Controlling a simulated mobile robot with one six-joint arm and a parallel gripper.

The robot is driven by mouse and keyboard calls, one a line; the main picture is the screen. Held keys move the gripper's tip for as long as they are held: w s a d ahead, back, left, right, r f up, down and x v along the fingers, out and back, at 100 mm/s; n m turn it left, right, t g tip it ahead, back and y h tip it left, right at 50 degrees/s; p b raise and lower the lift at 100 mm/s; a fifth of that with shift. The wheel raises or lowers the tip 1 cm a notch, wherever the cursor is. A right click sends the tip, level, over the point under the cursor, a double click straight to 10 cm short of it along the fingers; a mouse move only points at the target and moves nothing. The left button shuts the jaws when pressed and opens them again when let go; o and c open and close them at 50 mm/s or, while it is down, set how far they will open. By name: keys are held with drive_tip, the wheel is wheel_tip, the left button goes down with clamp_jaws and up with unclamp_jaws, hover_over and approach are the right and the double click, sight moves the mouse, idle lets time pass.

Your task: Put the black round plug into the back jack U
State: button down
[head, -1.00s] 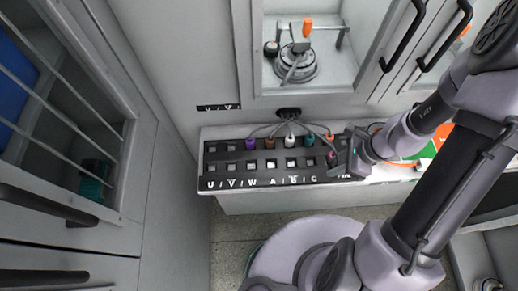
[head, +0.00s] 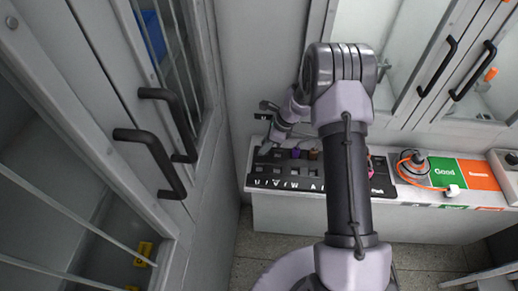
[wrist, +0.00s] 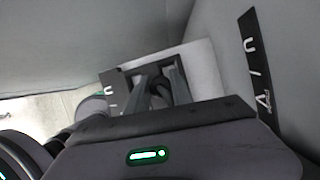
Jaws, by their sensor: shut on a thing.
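My gripper (head: 268,146) is over the left end of the black jack panel (head: 345,188), near the U column. It also shows in the wrist view (wrist: 162,86), its two fingers shut on a dark round piece (wrist: 155,74) that looks like the black round plug. The plug's tip is hidden, so I cannot tell whether it touches the panel. The U mark (wrist: 110,90) shows on the panel just left of the fingers. The back jack U is hidden by the gripper in both views.
Purple (head: 295,153) and brown (head: 313,154) plugs stand in the panel right of the gripper. An orange cable (head: 408,166) lies near the green Good mat (head: 445,172). A cabinet with black handles (head: 150,165) stands left.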

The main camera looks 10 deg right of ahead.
drive_tip(key=shift+w+a+f, duration=0.15)
drive_tip(key=shift+w+a, duration=0.15)
drive_tip(key=shift+w, duration=0.25)
drive_tip(key=shift+w+a+f, duration=0.1)
drive_tip(key=shift+w+a, duration=0.15)
drive_tip(key=shift+w, duration=0.3)
wheel_tip(320, 180, down, 4)
drive_tip(key=shift+r+b, duration=0.25)
drive_tip(key=shift+b, duration=0.7)
drive_tip(key=shift+r, duration=0.15)
drive_tip(key=c, duration=1.1)
unclamp_jaws()
